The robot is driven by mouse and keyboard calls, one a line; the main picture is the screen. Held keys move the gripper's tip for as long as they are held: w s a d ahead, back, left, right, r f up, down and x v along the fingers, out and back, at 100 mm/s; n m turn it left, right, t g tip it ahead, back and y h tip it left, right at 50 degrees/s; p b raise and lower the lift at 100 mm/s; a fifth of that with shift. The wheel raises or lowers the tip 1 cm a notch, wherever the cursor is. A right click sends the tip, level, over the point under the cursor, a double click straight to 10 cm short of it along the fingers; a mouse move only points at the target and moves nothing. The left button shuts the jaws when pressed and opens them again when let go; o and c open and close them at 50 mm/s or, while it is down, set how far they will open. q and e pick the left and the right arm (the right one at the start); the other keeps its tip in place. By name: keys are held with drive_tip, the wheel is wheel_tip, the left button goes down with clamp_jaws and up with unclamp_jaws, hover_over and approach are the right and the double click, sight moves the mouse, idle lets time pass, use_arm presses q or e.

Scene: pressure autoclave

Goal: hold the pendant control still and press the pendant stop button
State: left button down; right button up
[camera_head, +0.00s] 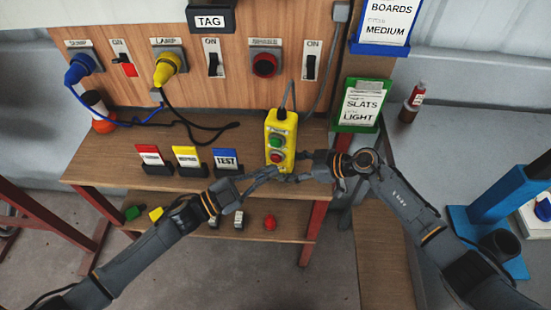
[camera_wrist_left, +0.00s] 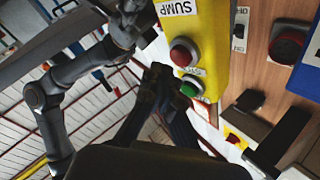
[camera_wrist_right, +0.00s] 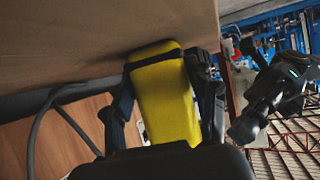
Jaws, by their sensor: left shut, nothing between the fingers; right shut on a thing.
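The yellow pendant control (camera_head: 281,128) hangs on its cable in front of the wooden panel, with a green button (camera_head: 275,142) above a red button (camera_head: 275,157). My right gripper (camera_head: 304,157) is shut on the pendant from the right. In the right wrist view the pendant's yellow body (camera_wrist_right: 165,95) sits between its fingers. My left gripper (camera_head: 274,173) is shut and empty just below the pendant's lower front. In the left wrist view its fingertips (camera_wrist_left: 160,76) are beside the red button (camera_wrist_left: 183,52) and the green button (camera_wrist_left: 191,88). I cannot tell whether they touch the pendant.
Small red, yellow and blue signs (camera_head: 187,157) stand on the wooden shelf. A green-framed card holder (camera_head: 360,105) hangs right of the pendant.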

use_arm(q)
drive_tip(key=shift+w, duration=0.15)
use_arm(e)
drive_tip(key=shift+s+f, duration=0.1)
drive_tip(key=shift+f, duration=0.05)
use_arm(q)
drive_tip(key=shift+w+d, duration=0.1)
drive_tip(key=shift+w, duration=0.2)
drive_tip(key=shift+w+d, duration=0.1)
drive_tip(key=shift+w, duration=0.4)
idle(0.6)
drive_tip(key=shift+s, duration=0.1)
drive_tip(key=shift+s+a, duration=0.2)
drive_tip(key=shift+s, duration=0.6)
drive_tip(key=s, duration=0.2)
drive_tip(key=s+a, duration=0.1)
drive_tip(key=s, duration=0.2)
drive_tip(key=shift+a, duration=0.1)
idle(0.7)
